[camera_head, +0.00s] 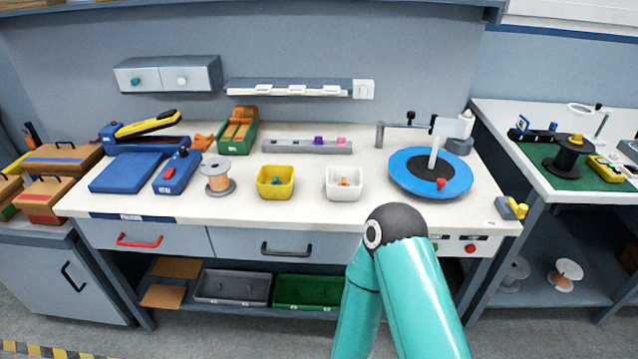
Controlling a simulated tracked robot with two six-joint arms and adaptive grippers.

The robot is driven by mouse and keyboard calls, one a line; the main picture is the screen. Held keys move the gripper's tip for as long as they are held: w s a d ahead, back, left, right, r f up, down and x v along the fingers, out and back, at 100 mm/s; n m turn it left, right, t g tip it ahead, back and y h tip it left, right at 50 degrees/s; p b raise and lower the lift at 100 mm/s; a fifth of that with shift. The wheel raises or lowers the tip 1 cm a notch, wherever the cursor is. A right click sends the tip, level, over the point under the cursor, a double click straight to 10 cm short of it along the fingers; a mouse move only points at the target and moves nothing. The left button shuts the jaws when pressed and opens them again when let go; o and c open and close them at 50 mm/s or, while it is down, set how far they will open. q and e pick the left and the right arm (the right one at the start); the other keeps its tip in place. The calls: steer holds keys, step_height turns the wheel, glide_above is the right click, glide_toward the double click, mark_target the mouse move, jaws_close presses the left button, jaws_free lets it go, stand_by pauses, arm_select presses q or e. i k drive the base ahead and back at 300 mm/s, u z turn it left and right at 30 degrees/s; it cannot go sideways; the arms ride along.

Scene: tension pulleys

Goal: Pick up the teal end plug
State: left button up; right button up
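A small teal piece, which looks like the teal end plug (277,181), lies inside the yellow bin (275,194) near the middle of the white bench. It is small, and the bin's front wall may hide its lower part. Neither gripper shows in the head view. A teal arm link with a dark round joint, apparently mine, rises from the bottom edge right of centre, in front of the bench's front edge. No gripper is seen at the bin.
A white bin (344,186) with an orange piece stands right of the yellow bin, a wire spool (217,178) left of it. A grey rack (290,147) with purple and pink pieces lies behind. A blue turntable (459,185) stands at right. Bench between the bins is clear.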

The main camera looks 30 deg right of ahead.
mark_target(276, 181)
steer(key=z, duration=0.15)
steer(key=i, duration=1)
steer(key=u, duration=0.05)
